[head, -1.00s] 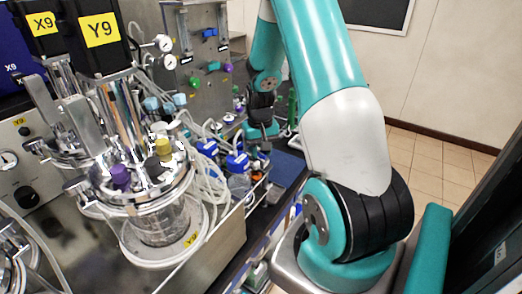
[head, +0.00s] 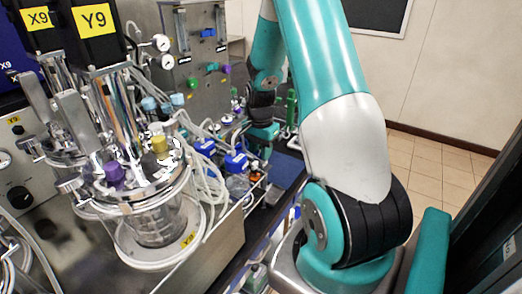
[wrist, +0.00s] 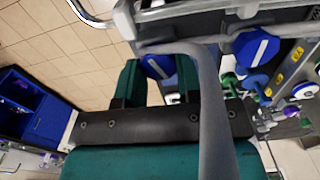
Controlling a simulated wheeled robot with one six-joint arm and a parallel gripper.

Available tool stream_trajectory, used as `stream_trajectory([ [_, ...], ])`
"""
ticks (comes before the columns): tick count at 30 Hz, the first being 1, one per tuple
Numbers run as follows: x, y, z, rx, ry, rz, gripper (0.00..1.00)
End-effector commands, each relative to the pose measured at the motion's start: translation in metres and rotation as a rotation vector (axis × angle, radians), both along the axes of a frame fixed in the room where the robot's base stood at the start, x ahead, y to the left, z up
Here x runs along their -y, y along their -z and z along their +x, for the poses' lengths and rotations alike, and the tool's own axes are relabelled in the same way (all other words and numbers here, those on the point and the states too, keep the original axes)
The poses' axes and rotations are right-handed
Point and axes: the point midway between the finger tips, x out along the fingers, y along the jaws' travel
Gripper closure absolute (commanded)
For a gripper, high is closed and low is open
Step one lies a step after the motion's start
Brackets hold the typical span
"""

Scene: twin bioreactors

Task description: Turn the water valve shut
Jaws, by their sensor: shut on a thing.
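In the wrist view, a round blue valve knob (wrist: 152,68) with a white stripe sits between the two teal fingers of my gripper (wrist: 158,78). The fingers are closed on its sides. The stripe runs at a slant, and the knob's lower part is hidden by my gripper. A second blue knob (wrist: 250,50) with a white stripe is to the right, apart from my gripper. In the head view my arm reaches to the far end of the bench; the fingertips and the held knob cannot be made out there.
A grey hose (wrist: 207,100) crosses close in front of my gripper in the wrist view. Glass bioreactor vessels (head: 155,215) with tubing stand at left in the head view. Tiled floor (head: 430,160) at right is clear.

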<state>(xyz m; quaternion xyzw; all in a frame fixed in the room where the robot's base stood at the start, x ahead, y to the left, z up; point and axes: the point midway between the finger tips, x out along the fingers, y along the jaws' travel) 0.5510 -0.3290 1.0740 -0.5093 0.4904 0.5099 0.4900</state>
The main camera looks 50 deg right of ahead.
Motion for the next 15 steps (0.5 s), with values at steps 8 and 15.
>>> stream_trajectory([
  [8, 0.0001, -0.0011, 0.0004, 0.005, 0.207, -0.001, 0.90],
  [15, 0.0000, -0.0014, 0.0002, 0.006, 0.317, 0.000, 0.90],
])
